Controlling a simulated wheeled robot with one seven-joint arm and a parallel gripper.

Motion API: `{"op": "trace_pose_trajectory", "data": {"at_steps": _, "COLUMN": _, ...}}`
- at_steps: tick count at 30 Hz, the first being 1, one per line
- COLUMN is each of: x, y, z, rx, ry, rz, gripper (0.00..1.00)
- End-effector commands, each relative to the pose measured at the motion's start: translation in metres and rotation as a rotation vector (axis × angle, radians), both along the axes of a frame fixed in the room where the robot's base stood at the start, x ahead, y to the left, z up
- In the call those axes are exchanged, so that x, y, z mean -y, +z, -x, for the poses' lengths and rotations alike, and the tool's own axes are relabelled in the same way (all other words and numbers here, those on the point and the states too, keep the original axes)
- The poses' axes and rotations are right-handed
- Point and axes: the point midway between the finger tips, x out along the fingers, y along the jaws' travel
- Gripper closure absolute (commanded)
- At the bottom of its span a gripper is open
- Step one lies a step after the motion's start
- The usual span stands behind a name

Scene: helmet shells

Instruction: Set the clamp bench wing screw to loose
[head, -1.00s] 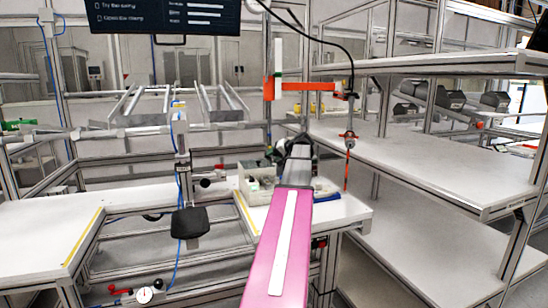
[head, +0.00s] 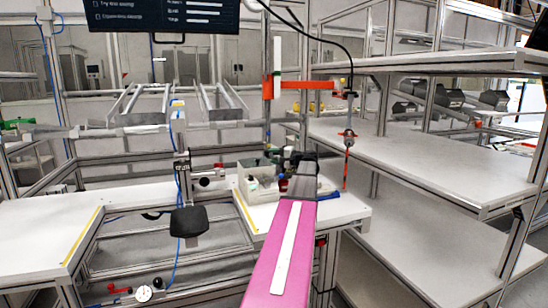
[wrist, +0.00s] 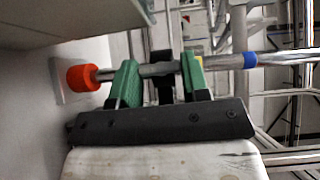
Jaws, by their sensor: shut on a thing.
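In the wrist view my gripper (wrist: 158,85) has two green fingers, standing apart with a dark upright piece, the likely wing screw (wrist: 162,72), between them. The fingers are closed on it. A shiny metal rod (wrist: 222,64) with an orange end cap (wrist: 82,78) and a blue band runs across at the fingertips. I cannot tell whether the rod and the dark piece are joined. In the head view my gripper is mostly hidden by my pink arm, over the right part of the bench (head: 345,212), so the screw cannot be made out there.
A pale bin (head: 258,180) with small parts stands just left of my wrist. A red hanging tool (head: 348,150) is close on the right, under an orange bracket (head: 305,85). Shelves (head: 430,165) fill the right side. A black pad (head: 188,221) stands in the middle.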

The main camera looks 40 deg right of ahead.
Motion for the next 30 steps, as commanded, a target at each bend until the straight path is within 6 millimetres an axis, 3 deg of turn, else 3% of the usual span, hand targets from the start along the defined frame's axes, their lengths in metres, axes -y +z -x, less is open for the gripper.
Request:
{"op": "trace_pose_trajectory", "data": {"at_steps": 18, "x": 0.0003, "y": -0.0010, "z": 0.0005, "rx": 0.010, "ry": -0.001, "rz": -0.037, "gripper": 0.81}}
{"op": "trace_pose_trajectory", "data": {"at_steps": 19, "x": 0.0003, "y": -0.0011, "z": 0.0005, "rx": 0.010, "ry": -0.001, "rz": -0.037, "gripper": 0.48}}
{"op": "trace_pose_trajectory", "data": {"at_steps": 30, "x": 0.0020, "y": -0.0007, "z": 0.0041, "rx": 0.011, "ry": -0.002, "rz": -0.036, "gripper": 0.47}}
